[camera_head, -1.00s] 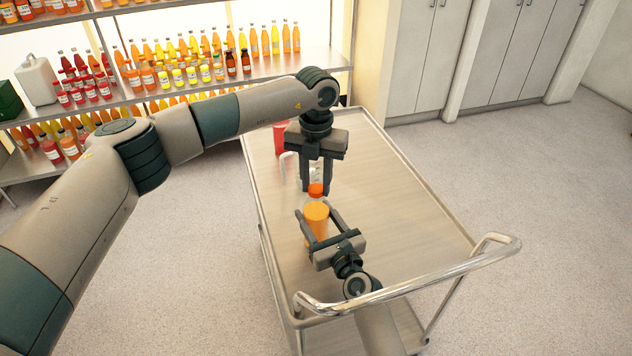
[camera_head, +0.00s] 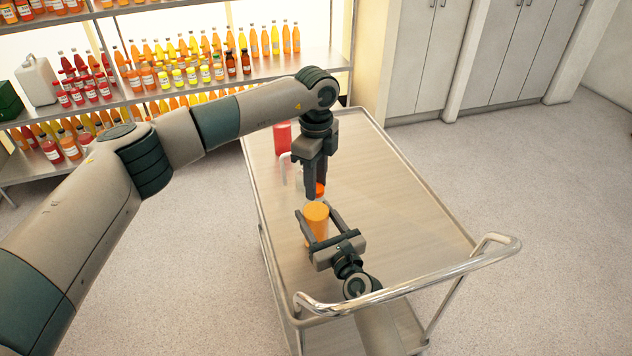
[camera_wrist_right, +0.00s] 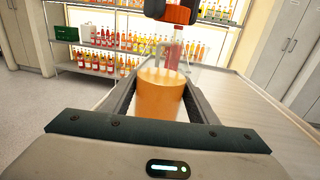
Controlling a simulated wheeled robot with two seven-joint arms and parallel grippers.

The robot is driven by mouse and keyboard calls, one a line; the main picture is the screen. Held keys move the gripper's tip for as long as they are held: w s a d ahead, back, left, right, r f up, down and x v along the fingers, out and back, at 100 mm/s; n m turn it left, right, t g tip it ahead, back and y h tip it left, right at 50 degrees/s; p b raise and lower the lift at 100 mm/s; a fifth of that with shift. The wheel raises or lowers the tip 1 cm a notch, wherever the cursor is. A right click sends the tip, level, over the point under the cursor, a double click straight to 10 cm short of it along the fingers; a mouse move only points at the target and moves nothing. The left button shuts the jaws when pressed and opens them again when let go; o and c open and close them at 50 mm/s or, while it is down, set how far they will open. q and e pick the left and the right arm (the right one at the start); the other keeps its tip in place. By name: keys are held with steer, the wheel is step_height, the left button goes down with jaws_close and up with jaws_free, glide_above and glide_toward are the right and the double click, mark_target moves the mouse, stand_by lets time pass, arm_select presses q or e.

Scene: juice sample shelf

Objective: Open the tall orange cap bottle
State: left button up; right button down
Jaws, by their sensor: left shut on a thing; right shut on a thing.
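The bottle of orange juice (camera_head: 317,220) stands upright above the near part of the trolley top (camera_head: 390,190). Its juice body also shows in the right wrist view (camera_wrist_right: 160,98). My right gripper (camera_head: 318,213) is shut around this body from the near side. The orange cap (camera_head: 320,190) is above the bottle, partly hidden by my left gripper (camera_head: 314,195), which reaches down from above and is shut on it. The right wrist view shows the cap (camera_wrist_right: 176,14) between dark fingers.
A red container (camera_head: 282,139) and a partly hidden clear jug (camera_head: 286,168) stand farther back on the trolley. The trolley's metal handle (camera_head: 430,272) curves at the near end. The trolley's right side is clear. A shelf (camera_head: 210,88) of juice bottles stands behind.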

mark_target(322, 225)
arm_select(q)
steer(key=shift+r, duration=0.2)
stand_by(0.7)
steer(key=shift+r, duration=0.7)
steer(key=shift+r, duration=0.3)
steer(key=shift+r, duration=1.9)
arm_select(e)
steer(key=c, duration=0.6)
jaws_free()
steer(key=shift+c, duration=0.2)
arm_select(q)
steer(key=shift+f+b, duration=0.45)
arm_select(e)
steer(key=shift+v, duration=3.7)
